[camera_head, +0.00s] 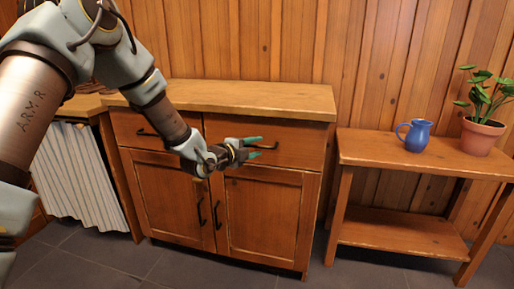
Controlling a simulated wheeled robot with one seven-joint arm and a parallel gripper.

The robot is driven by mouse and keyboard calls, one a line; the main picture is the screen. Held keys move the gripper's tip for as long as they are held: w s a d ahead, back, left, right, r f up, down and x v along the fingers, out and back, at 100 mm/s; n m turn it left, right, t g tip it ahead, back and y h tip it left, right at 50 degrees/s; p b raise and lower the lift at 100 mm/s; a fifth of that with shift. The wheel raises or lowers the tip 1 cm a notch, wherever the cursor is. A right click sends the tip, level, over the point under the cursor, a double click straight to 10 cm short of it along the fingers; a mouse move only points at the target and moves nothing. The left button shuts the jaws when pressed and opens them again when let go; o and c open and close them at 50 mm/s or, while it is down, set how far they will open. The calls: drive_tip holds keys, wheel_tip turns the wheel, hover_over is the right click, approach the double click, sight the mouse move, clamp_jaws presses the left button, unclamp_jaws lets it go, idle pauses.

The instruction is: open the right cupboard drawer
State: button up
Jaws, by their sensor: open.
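The wooden cupboard (218,92) stands against the panelled wall, with two drawers above two doors. The right drawer (300,149) looks closed, its front level with the cupboard face. Its dark handle (268,147) shows beside my fingertips, partly hidden by them. My gripper (257,149) is open, with green-tipped fingers pointing right, in front of the right drawer at its handle. I cannot tell whether the fingers touch the handle or straddle it. The left drawer (128,127) also looks closed, partly hidden by my arm.
A wooden side table (365,152) stands at the right, holding a blue jug (416,136) and a potted plant (481,136). A striped curtain (80,172) hangs under the counter at the left. The dark tiled floor before the cupboard is clear.

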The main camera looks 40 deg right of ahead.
drive_tip(key=shift+w+d+f, duration=0.1)
drive_tip(key=shift+d, duration=0.45)
clamp_jaws()
idle(1.1)
